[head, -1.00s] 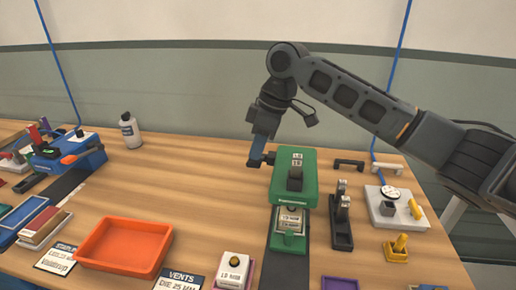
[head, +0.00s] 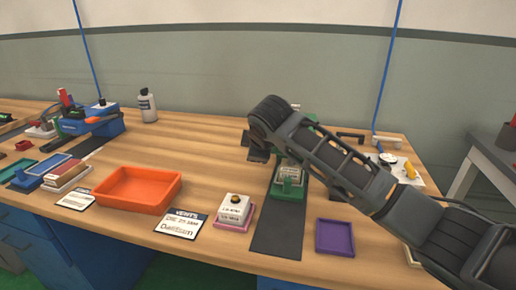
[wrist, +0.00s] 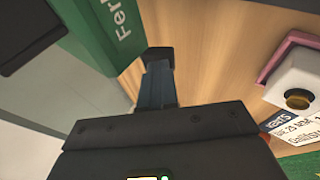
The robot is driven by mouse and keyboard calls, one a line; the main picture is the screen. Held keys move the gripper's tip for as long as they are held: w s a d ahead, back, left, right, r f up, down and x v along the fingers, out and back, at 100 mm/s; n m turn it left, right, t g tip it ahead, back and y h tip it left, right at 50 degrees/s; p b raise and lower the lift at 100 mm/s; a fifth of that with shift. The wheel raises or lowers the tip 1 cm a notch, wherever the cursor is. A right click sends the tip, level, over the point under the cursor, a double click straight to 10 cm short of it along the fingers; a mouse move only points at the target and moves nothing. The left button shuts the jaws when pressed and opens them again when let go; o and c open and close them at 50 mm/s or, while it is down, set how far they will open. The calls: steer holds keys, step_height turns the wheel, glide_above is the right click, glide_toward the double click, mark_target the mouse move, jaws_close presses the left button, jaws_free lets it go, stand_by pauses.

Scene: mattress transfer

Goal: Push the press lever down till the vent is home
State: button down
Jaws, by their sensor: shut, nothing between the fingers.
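The green press (head: 289,193) stands on a dark mat on the table, mostly hidden behind my arm in the head view. A pale labelled block (head: 290,175) sits in its lower front. In the wrist view the press's green side (wrist: 100,35) fills the upper left. My gripper (wrist: 158,60) is shut and empty, its dark tips beside that green side; I cannot tell whether they touch. In the head view my arm mostly hides it. A dark part (wrist: 25,35) shows at the wrist view's upper left; I cannot tell if it is the lever. The vent cannot be made out.
An orange tray (head: 137,204), a vents card (head: 181,224) and a white block with a dark button (head: 235,208) on a pink tray lie left of the mat (head: 277,238). A purple tray (head: 335,254) lies right. Bare table lies behind the orange tray.

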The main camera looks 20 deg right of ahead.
step_height(320, 180, down, 3)
steer(key=shift+r+t+h+b, duration=0.1)
steer(key=shift+t+h+b, duration=0.2)
steer(key=shift+t+b, duration=0.35)
steer(key=shift+w+d+f+t+h+b, duration=0.15)
steer(key=shift+f+t+b, duration=0.1)
steer(key=shift+f+b, duration=0.2)
steer(key=shift+w+d+f+t+h+b, duration=0.1)
steer(key=shift+f+t+h+b, duration=0.15)
steer(key=shift+b, duration=0.2)
steer(key=shift+f, duration=0.2)
